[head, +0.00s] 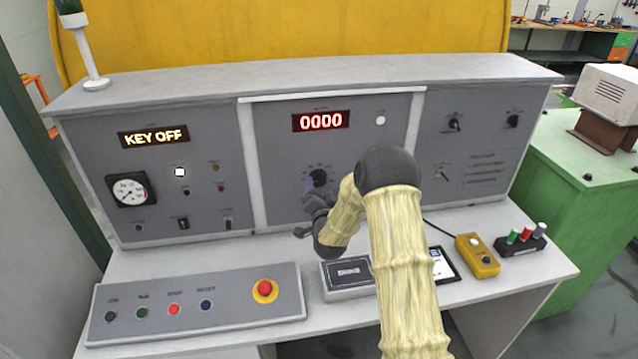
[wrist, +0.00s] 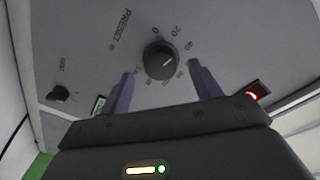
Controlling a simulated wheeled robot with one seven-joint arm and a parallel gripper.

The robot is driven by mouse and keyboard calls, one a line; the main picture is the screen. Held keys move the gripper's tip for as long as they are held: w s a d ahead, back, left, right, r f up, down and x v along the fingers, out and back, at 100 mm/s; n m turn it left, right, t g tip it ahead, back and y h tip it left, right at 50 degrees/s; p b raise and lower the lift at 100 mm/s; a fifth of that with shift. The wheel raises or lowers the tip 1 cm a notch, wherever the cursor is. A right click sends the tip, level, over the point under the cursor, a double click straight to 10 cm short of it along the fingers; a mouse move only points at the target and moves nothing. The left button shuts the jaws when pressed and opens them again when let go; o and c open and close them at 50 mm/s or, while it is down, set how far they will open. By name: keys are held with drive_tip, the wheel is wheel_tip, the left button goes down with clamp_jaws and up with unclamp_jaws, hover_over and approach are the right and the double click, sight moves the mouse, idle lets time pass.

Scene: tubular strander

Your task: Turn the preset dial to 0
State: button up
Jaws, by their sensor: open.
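The preset dial (wrist: 161,60) is a round black knob on the grey panel, with the word PRESET beside it. Its white pointer line faces the upper right in the wrist view, roughly toward the 40 mark; the 0 mark is further round to the left. The dial also shows in the head view (head: 319,177), on the middle panel. My gripper (wrist: 160,72) is open, with one purple finger on each side of the dial. Whether the fingers touch it cannot be told. In the head view my gripper (head: 313,196) is at the dial, partly hidden by my wrist.
Below are a button box (head: 195,305) with a red emergency stop (head: 265,291), a dark-topped box (head: 347,276) and a yellow pendant (head: 478,256) on the desk.

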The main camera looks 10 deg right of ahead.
sight(318, 179)
drive_tip(key=shift+w+d, duration=0.1)
drive_tip(key=shift+w, duration=1.1)
drive_tip(key=c, duration=1)
drive_tip(key=shift+o, duration=0.2)
drive_tip(key=shift+f, duration=0.1)
